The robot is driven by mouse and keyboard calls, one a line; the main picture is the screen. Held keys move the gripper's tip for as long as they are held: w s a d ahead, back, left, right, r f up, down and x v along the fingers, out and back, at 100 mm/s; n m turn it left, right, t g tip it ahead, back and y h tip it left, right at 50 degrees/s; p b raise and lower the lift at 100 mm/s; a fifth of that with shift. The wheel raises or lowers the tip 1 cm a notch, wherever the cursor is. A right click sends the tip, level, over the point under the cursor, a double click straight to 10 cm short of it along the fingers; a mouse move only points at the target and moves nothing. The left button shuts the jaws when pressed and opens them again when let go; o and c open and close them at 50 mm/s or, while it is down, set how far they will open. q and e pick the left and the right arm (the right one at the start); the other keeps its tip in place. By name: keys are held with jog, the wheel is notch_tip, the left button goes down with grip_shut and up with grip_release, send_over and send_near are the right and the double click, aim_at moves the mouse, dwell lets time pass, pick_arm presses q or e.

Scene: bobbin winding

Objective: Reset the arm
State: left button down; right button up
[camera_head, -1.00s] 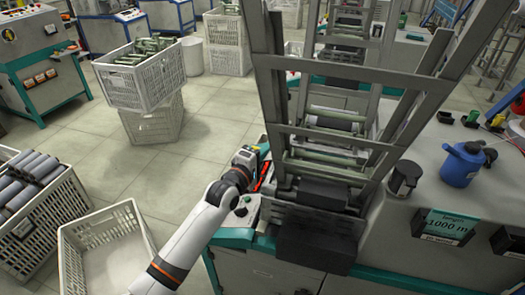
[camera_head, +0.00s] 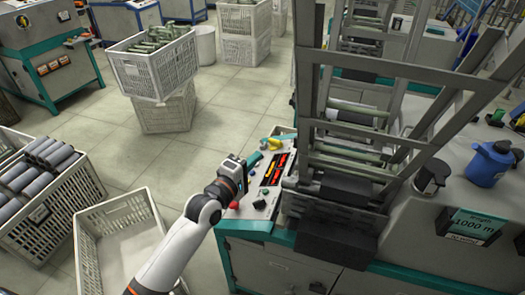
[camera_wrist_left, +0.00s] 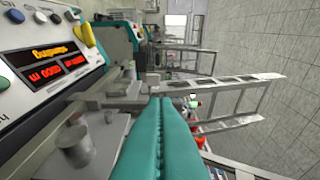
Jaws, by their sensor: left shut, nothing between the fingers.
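My left arm reaches in from the bottom of the head view. My left gripper (camera_head: 238,166) is beside the control panel (camera_head: 262,186) of the winding machine, at the panel's left edge. In the left wrist view its two teal fingers (camera_wrist_left: 158,135) lie together, shut with nothing between them. The panel's red and orange display (camera_wrist_left: 52,68) shows at the left of that view, with buttons and a yellow knob around it. I cannot tell whether the gripper touches the panel. My right gripper is not in view.
The machine's metal rack (camera_head: 385,120) rises right of the panel. A blue jug (camera_head: 487,166) and a dark cup (camera_head: 430,178) stand on the machine top. A crate of grey bobbins (camera_head: 50,215) and an empty white crate (camera_head: 120,245) stand at left. Tiled floor is free behind them.

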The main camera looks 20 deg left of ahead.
pick_arm(q)
jog(key=s+d+f+m+g+y, duration=0.2)
jog(key=s+f+m+g, duration=0.65)
jog(key=s, duration=0.65)
jog(key=s+a+f+m+g+y, duration=0.1)
jog(key=s+a+f+m+g, duration=0.2)
jog(key=s, duration=0.6)
jog(key=s+f+m+g+y, duration=0.2)
jog(key=s+m, duration=0.3)
jog(key=s, duration=0.4)
notch_tip(320, 180, down, 23)
jog(key=g, duration=0.2)
jog(key=s+a+f+p, duration=0.1)
jog(key=s+a+f, duration=0.2)
jog(key=s+f, duration=1.4)
jog(key=shift+f+m+g+p, duration=0.25)
jog(key=shift+m+g+p, duration=0.1)
jog(key=shift+g+p, duration=0.1)
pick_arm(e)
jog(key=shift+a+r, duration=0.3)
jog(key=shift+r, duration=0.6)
